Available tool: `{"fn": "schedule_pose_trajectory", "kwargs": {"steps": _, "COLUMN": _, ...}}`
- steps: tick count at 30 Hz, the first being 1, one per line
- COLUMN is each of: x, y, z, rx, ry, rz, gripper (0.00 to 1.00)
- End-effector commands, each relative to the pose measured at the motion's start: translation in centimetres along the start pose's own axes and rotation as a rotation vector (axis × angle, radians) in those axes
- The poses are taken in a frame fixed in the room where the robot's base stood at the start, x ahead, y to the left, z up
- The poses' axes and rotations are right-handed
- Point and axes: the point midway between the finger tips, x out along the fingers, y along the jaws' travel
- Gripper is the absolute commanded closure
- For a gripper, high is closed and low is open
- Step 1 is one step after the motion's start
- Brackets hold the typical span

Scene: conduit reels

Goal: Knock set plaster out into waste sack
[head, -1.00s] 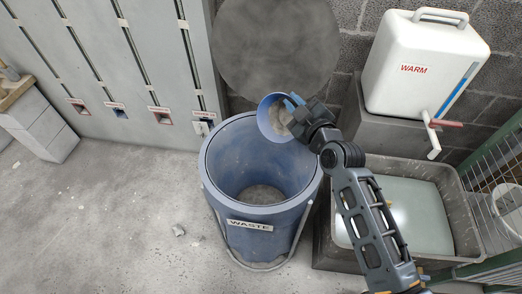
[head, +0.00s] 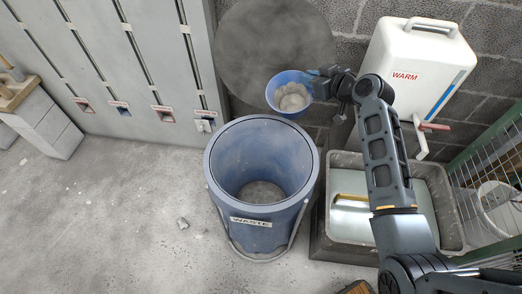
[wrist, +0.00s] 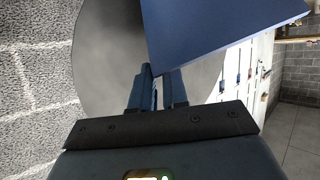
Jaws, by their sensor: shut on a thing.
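A blue bowl (head: 287,108) with pale grey plaster (head: 292,97) in it is held in the air above the back right of the waste bin. My gripper (head: 318,82) is shut on its right rim. The bowl's opening faces up and toward the head camera, showing the plaster inside. In the wrist view the bowl (wrist: 215,35) fills the upper middle, beyond the gripper's fingers (wrist: 158,88). The blue waste bin (head: 306,190), labelled WASTE, stands open on the floor below, with some grey matter (head: 262,192) at its bottom.
A round grey lid (head: 270,45) stands against the wall behind the bin. A white WARM water container (head: 410,65) and a grey basin (head: 450,215) of water are at right. A small grey chunk (head: 182,223) lies on the clear floor at left.

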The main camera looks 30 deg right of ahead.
Motion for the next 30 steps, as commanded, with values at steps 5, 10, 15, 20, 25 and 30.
{"fn": "schedule_pose_trajectory", "kwargs": {"steps": 5, "x": -0.3, "y": 1.8, "z": -2.3, "rx": 0.098, "ry": -0.033, "rz": -0.048, "gripper": 1.0}}
{"fn": "schedule_pose_trajectory", "kwargs": {"steps": 10, "x": -0.7, "y": 2.9, "z": -4.0, "rx": 0.182, "ry": -0.063, "rz": -0.093, "gripper": 1.0}}
{"fn": "schedule_pose_trajectory", "kwargs": {"steps": 15, "x": -0.7, "y": 3.6, "z": -5.0, "rx": 0.241, "ry": -0.082, "rz": -0.125, "gripper": 1.0}}
{"fn": "schedule_pose_trajectory", "kwargs": {"steps": 20, "x": -0.9, "y": 4.0, "z": -5.8, "rx": 0.279, "ry": -0.097, "rz": -0.146, "gripper": 1.0}}
{"fn": "schedule_pose_trajectory", "kwargs": {"steps": 25, "x": -1.0, "y": 4.1, "z": -6.2, "rx": 0.295, "ry": -0.103, "rz": -0.155, "gripper": 1.0}}
{"fn": "schedule_pose_trajectory", "kwargs": {"steps": 30, "x": -1.0, "y": 4.1, "z": -6.2, "rx": 0.297, "ry": -0.104, "rz": -0.156, "gripper": 1.0}}
